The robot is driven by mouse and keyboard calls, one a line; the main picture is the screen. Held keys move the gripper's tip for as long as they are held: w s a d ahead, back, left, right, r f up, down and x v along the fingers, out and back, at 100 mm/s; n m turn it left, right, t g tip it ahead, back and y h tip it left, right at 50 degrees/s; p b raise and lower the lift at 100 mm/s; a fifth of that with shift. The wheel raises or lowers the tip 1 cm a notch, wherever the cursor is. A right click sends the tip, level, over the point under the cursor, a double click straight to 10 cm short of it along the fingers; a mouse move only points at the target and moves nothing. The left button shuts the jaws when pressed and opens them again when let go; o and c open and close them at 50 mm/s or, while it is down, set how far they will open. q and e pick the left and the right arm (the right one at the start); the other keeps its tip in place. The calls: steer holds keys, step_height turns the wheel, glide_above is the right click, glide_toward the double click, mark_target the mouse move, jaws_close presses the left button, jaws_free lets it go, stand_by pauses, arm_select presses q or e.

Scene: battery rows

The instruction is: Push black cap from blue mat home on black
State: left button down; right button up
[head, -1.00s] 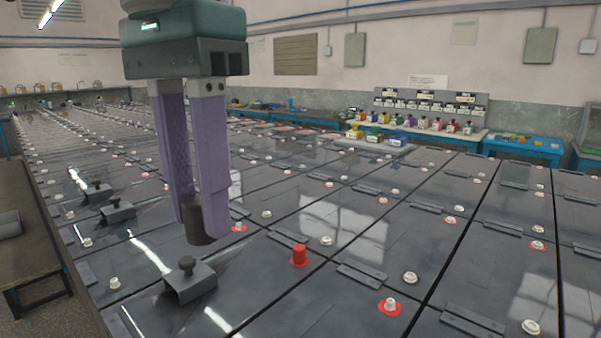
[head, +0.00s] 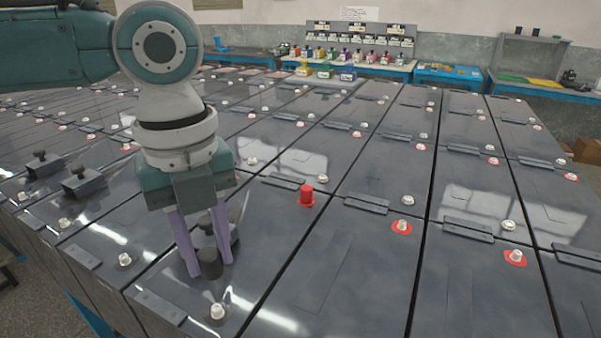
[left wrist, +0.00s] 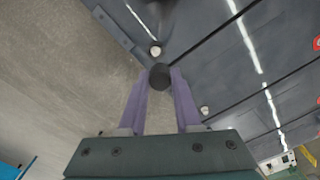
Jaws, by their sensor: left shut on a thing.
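My left gripper (head: 210,267) reaches down over a battery near the front, its two purple fingers shut on a black cap (head: 209,263). The cap is a short dark cylinder held between the fingertips. It also shows in the left wrist view (left wrist: 159,76). A white terminal post (head: 217,311) without a red ring stands just in front of the cap in the head view. The cap appears apart from this post; its exact height is hard to tell. A white post also shows close to the cap in the left wrist view (left wrist: 155,50). No blue mat is clearly visible. My right gripper is out of view.
A red cap (head: 306,195) stands on a terminal to the right. White posts with red rings, such as one post (head: 402,227), dot the dark battery tops. A dark clamp with a knob (head: 84,181) sits at left. Benches with coloured bottles (head: 346,73) line the back.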

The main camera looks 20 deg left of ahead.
arm_select(q)
steer(key=shift+s+a+f+m, duration=0.2)
steer(key=shift+a+f+m, duration=0.15)
steer(key=shift+f+m, duration=0.45)
steer(key=b, duration=0.5)
glide_above(216, 307)
step_height(216, 307, down, 4)
steer(key=shift+s+f, duration=0.1)
steer(key=shift+p, duration=0.65)
stand_by(0.4)
steer(key=shift+f, duration=0.2)
stand_by(0.5)
steer(key=shift+f, duration=0.25)
steer(key=shift+f, duration=0.5)
stand_by(0.5)
steer(key=shift+f+b, duration=0.45)
steer(key=shift+b, duration=0.05)
stand_by(0.7)
